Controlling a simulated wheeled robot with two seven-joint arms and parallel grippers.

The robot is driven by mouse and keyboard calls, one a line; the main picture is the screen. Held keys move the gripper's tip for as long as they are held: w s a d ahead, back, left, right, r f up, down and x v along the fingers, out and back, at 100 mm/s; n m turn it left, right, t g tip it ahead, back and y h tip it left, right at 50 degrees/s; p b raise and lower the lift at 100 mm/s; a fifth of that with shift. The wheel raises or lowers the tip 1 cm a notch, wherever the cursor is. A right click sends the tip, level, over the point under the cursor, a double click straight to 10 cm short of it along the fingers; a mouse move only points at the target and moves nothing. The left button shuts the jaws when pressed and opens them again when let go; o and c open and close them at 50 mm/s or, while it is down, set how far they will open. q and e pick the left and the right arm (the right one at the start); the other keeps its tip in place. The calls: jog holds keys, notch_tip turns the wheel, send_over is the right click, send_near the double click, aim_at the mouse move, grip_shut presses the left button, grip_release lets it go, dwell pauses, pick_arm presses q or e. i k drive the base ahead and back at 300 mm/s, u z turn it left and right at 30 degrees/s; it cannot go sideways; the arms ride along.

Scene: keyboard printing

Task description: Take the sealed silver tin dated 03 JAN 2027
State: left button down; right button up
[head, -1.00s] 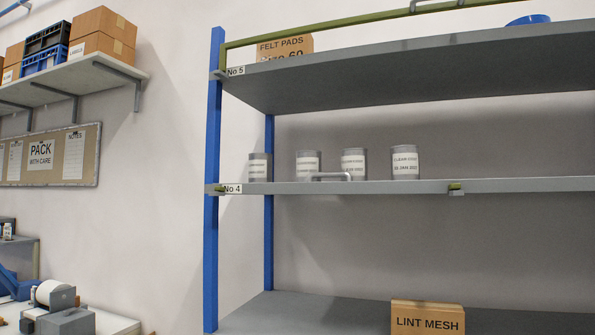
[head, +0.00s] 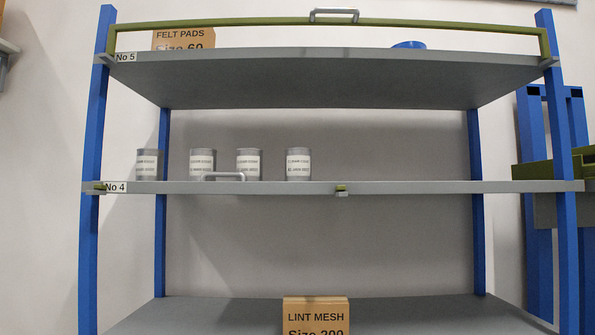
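Several silver tins with white labels stand upright in a row on the left half of the shelf marked No 4 (head: 400,187). From left to right they are the first tin (head: 147,165), the second tin (head: 203,164), the third tin (head: 249,164) and the fourth tin (head: 298,164). Each label carries two lines of print, too small and blurred to read the dates surely. Whether each tin is sealed cannot be told. Neither gripper is in view.
Blue posts (head: 92,220) frame the rack. A green bar (head: 420,26) with a handle crosses the front of shelf No 5 (head: 330,78). A LINT MESH box (head: 316,316) sits on the lower shelf. The right half of shelf No 4 is empty. Blue uprights (head: 535,200) stand at right.

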aim_at(299, 160)
jog(key=z, duration=1.15)
jog(key=k, duration=0.9)
jog(key=u, duration=1.1)
jog(key=i, duration=0.5)
